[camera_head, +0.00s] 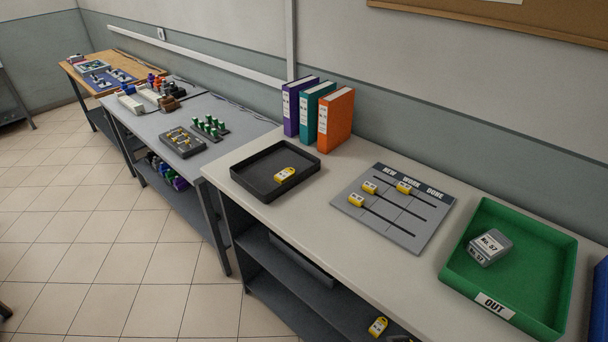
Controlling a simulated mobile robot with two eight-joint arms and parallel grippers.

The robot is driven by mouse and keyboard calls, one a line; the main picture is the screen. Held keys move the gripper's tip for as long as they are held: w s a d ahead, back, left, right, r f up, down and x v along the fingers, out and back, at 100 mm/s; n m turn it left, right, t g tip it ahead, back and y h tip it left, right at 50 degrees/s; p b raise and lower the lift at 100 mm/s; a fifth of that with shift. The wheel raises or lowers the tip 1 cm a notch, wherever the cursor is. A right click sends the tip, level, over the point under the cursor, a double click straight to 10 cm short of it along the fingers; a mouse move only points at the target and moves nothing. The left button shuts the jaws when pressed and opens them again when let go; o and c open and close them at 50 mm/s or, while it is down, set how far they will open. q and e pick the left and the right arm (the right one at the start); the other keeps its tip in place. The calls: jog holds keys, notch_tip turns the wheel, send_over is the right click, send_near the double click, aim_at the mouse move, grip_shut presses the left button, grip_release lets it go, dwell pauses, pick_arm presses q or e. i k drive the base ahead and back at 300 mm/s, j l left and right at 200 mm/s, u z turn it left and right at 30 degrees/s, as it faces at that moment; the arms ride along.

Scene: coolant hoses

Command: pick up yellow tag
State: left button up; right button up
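Several yellow tags are in view. Neither of my grippers is in view.
The grey board (402,234) lies on the bench (330,185). A green OUT tray (545,268) holds a grey labelled box (490,248). Purple, teal and orange binders (336,120) stand behind the black tray. Other benches with parts extend to the left.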

aim_at(288, 173)
jog(key=i+j+z, duration=0.1)
jog(key=z, duration=0.25)
jog(key=i+j+z, duration=0.1)
jog(key=j+z, duration=1)
jog(key=j, duration=0.6)
jog(key=j+z, duration=0.1)
jog(key=j, duration=1)
jog(key=j+z, duration=0.1)
jog(key=j, duration=1)
jog(key=i+j, duration=0.1)
jog(key=j, duration=0.2)
jog(key=i+j, duration=0.25)
